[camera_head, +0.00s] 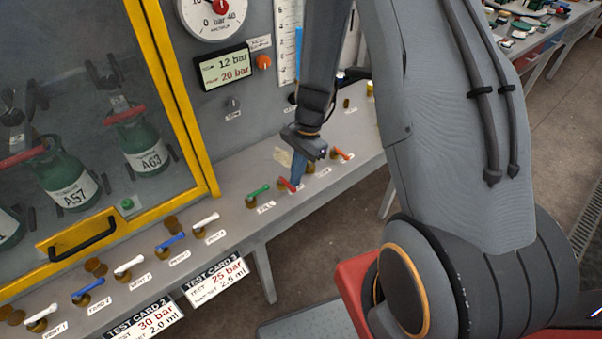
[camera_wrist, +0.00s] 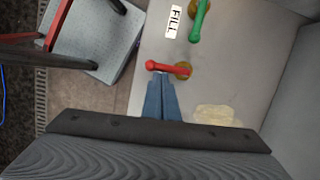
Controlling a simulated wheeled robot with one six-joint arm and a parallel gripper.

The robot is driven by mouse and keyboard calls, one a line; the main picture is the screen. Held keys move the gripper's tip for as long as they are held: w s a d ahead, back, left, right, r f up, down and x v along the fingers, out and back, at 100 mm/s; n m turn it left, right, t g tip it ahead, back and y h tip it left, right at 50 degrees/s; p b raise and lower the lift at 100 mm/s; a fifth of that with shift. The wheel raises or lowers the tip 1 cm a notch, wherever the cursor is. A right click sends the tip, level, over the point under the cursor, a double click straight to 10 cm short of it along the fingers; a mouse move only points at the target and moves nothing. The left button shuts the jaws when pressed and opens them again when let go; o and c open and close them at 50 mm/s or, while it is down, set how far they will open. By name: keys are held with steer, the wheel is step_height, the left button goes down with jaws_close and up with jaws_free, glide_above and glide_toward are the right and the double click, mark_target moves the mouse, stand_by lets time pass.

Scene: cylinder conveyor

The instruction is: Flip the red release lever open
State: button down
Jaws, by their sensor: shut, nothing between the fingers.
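The red release lever (camera_head: 287,185) sits on the grey bench ledge, just right of the green lever. In the wrist view the red lever (camera_wrist: 160,66) lies crosswise, its round brass base at its right end. My gripper (camera_head: 298,180) points down at the red lever, and its blue fingers are shut and empty. In the wrist view the fingertips (camera_wrist: 160,80) are right at the lever's arm, near its free end. I cannot tell whether they touch it. The lever's label is partly hidden behind my fingers.
White and blue levers line the ledge further left. A yellow-framed cabinet (camera_head: 183,95) with green cylinders stands behind.

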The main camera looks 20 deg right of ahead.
steer(key=shift+r, duration=0.15)
steer(key=p+v, duration=0.7)
steer(key=v, duration=0.2)
steer(key=shift+d+r, duration=0.2)
steer(key=shift+r, duration=0.15)
steer(key=s+a+r+n+t+h+b, duration=0.1)
steer(key=s+r+n+t+h+b, duration=0.1)
steer(key=s+r+n+b, duration=0.5)
steer(key=s+n+b, duration=0.3)
steer(key=s+n, duration=0.2)
steer(key=n, duration=0.1)
steer(key=shift+a+r+h, duration=0.2)
steer(key=shift+a+h, duration=0.1)
